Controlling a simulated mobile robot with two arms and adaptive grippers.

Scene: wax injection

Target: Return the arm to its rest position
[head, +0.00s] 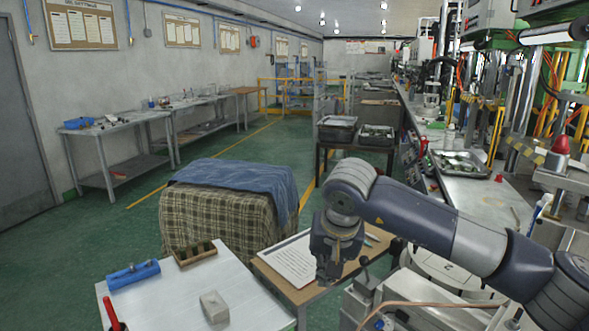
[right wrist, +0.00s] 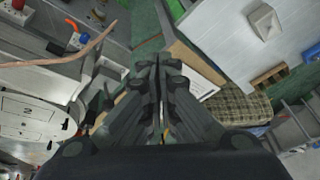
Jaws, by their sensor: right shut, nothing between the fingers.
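My right arm comes in from the right in the head view and bends down at the wrist. My right gripper (head: 330,272) hangs over a small wooden table with a white printed sheet (head: 292,258) on it. Its fingers point down and are shut, with nothing between them. The right wrist view shows the same shut fingers (right wrist: 160,65) from above, in the middle of the picture. The gripper hides part of the wooden table. My left gripper is in neither view.
A white table (head: 240,303) at the front holds a blue tool (head: 133,274), a wooden block rack (head: 195,254), a grey block (head: 214,307) and a red-handled tool (head: 113,315). A cloth-covered stack (head: 215,213) stands behind. Machines and a metal bench (head: 480,195) line the right.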

